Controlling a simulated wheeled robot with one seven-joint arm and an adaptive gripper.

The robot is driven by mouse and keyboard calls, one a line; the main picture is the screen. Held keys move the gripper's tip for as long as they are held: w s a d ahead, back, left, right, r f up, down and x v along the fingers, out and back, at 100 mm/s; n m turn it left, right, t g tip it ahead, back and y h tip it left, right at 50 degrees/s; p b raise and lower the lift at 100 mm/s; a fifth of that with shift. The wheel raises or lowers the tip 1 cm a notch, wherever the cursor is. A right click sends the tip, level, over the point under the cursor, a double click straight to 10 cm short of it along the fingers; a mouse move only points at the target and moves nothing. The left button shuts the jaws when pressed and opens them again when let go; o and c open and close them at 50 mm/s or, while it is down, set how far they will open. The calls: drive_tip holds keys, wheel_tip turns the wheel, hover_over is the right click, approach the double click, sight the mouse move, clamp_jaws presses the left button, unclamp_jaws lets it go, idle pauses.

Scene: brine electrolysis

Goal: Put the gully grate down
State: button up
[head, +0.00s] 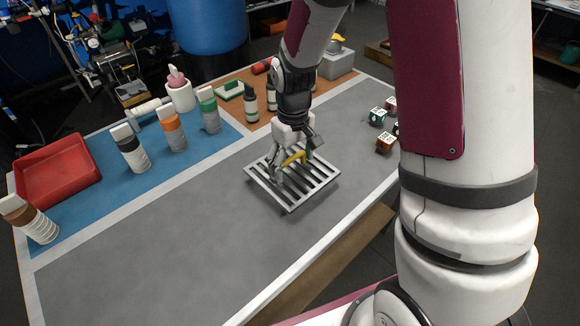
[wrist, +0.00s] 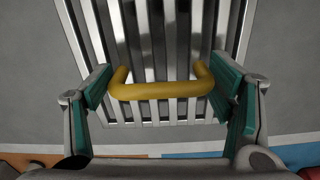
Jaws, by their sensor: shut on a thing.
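The gully grate (head: 318,186) is a square metal grid of parallel bars with a yellow handle (head: 293,157) on top. In the head view it is over the grey part of the table, right of the middle; I cannot tell whether it touches the surface. My gripper (head: 292,160) is at the handle, with the fingers on either side. In the wrist view the yellow handle (wrist: 162,90) lies lengthwise between the teal pads of my gripper (wrist: 162,95), with the grate's bars (wrist: 150,45) beyond it. The gripper is shut on the handle.
A red tray (head: 57,178) and several bottles, such as an orange one (head: 172,128), stand on the blue area. A green-edged block (head: 229,90) is at the back. Small cubes (head: 385,143) lie at the right. The grey front left surface (head: 150,250) is clear.

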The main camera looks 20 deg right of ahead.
sight(290, 167)
drive_tip(key=shift+w, duration=0.75)
drive_tip(key=shift+f, duration=1.8)
drive_tip(key=shift+f, duration=0.1)
drive_tip(key=o, duration=1.6)
wheel_tip(290, 167, up, 12)
drive_tip(key=s+r+m+t, duration=0.2)
drive_tip(key=s+r, duration=0.9)
drive_tip(key=r, duration=0.2)
drive_tip(key=s+r, duration=0.1)
drive_tip(key=s, duration=0.3)
drive_tip(key=s+r+m+t, duration=0.1)
drive_tip(key=s, duration=0.4)
drive_tip(key=s+d+r+t+p, duration=0.1)
drive_tip(key=s, duration=0.3)
drive_tip(key=shift+s+r+m, duration=0.2)
drive_tip(key=shift+s+m, duration=0.1)
drive_tip(key=shift+s, duration=0.1)
